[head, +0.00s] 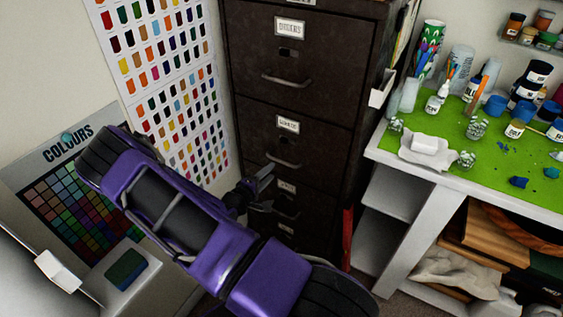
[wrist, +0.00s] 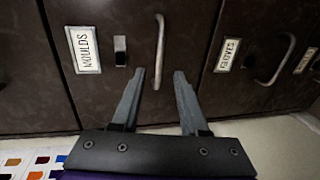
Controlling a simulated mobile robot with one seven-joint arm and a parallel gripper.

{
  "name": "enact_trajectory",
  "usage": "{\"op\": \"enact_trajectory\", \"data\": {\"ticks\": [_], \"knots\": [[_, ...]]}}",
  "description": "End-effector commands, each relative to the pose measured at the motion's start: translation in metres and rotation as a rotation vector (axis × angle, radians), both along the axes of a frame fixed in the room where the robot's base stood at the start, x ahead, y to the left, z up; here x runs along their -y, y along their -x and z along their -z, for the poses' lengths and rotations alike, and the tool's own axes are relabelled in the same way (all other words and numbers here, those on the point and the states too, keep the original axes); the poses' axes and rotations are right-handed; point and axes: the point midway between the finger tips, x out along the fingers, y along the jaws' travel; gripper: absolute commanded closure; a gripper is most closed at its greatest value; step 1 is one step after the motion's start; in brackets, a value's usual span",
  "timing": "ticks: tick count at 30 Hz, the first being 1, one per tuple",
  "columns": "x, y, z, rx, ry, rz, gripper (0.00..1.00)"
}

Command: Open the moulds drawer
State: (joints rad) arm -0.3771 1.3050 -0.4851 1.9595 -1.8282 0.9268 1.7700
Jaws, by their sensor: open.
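The moulds drawer (wrist: 100,20) is a dark brown front in the filing cabinet and looks flush and shut. In the wrist view its white MOULDS label (wrist: 84,50) is turned sideways, with a small latch (wrist: 120,50) beside it. Its bar handle (wrist: 158,50) lies just beyond my fingertips. My gripper (wrist: 160,76) is open and empty, its two fingers apart and lined up on either side of the handle. I see no contact. In the head view my gripper (head: 270,188) is close in front of the cabinet, and the small labels there are hard to read.
The gloves drawer, with its label (wrist: 227,53) and handle (wrist: 275,60), is just below the moulds drawer. Right of the cabinet (head: 300,60) is a green-topped workbench (head: 400,130) with jars and paints. Colour charts (head: 165,75) hang on the wall at the left.

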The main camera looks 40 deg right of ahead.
Motion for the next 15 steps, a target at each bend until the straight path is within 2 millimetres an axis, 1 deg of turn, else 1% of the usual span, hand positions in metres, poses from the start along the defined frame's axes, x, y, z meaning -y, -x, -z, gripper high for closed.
{"op": "enact_trajectory", "data": {"ticks": [1, 6, 10, 15], "knots": [[0.012, -0.004, 0.003, 0.001, 0.003, 0.003, 0.56], [0.044, -0.017, 0.01, -0.001, 0.002, 0.003, 0.56], [0.063, -0.025, 0.014, 0.0, 0.001, 0.002, 0.56], [0.077, -0.032, 0.017, 0.0, 0.001, 0.001, 0.56]]}}
